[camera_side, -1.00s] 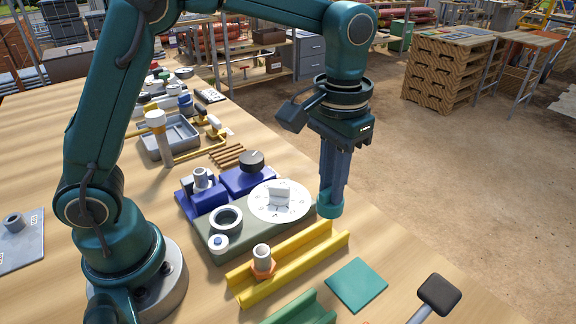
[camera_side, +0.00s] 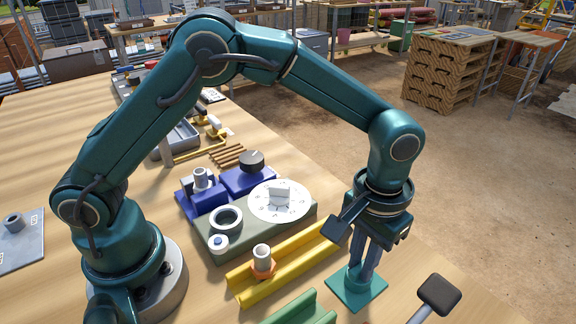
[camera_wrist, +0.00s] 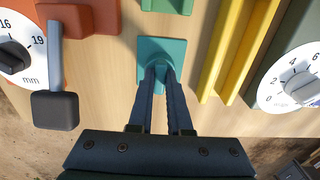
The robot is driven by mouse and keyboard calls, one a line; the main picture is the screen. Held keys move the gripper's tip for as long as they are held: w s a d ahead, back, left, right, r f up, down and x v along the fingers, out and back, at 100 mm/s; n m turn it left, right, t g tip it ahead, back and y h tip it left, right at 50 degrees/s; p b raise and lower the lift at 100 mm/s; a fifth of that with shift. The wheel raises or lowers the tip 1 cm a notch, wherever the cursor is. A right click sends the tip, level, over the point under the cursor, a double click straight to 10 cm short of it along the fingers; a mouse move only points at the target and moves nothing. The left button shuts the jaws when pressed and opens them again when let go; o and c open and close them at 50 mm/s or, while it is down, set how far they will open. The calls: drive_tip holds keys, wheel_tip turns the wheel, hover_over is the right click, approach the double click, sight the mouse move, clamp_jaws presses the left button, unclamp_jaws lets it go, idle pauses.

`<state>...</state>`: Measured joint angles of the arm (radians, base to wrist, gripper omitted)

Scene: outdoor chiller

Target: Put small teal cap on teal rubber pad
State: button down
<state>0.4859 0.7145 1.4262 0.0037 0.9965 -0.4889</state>
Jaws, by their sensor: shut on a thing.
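The teal rubber pad (camera_side: 340,293) is a flat square on the wooden table, right of the yellow channel; the wrist view also shows it (camera_wrist: 162,48). My gripper (camera_side: 361,276) points down over the pad with its fingers close together, shut on the small teal cap (camera_side: 357,279). The cap is low over the pad, but its colour blends in and I cannot tell whether they touch. In the wrist view the fingertips lie over the pad and the cap is hard to make out.
A yellow channel (camera_side: 287,262) lies left of the pad, with a green channel (camera_side: 303,309) in front. A black-headed tool (camera_side: 438,294) is to the right. A grey-green block with a white dial (camera_side: 280,200) stands behind. The table's right edge is near.

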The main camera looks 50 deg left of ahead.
sight(361, 265)
drive_tip(key=shift+f, duration=0.15)
drive_tip(key=c, duration=0.8)
unclamp_jaws()
drive_tip(key=shift+c, duration=0.2)
wheel_tip(361, 265, up, 12)
drive_tip(key=r, duration=0.1)
drive_tip(key=s+a+r+t, duration=0.3)
drive_tip(key=s+a+r, duration=0.15)
drive_tip(key=a, duration=0.45)
drive_tip(key=s+a+f+t, duration=0.2)
drive_tip(key=s+a+f, duration=0.2)
drive_tip(key=s+a, duration=0.2)
drive_tip(key=shift+s+a+f+t, duration=0.25)
drive_tip(key=shift+s+f+t, duration=0.1)
drive_tip(key=shift+s, duration=0.7)
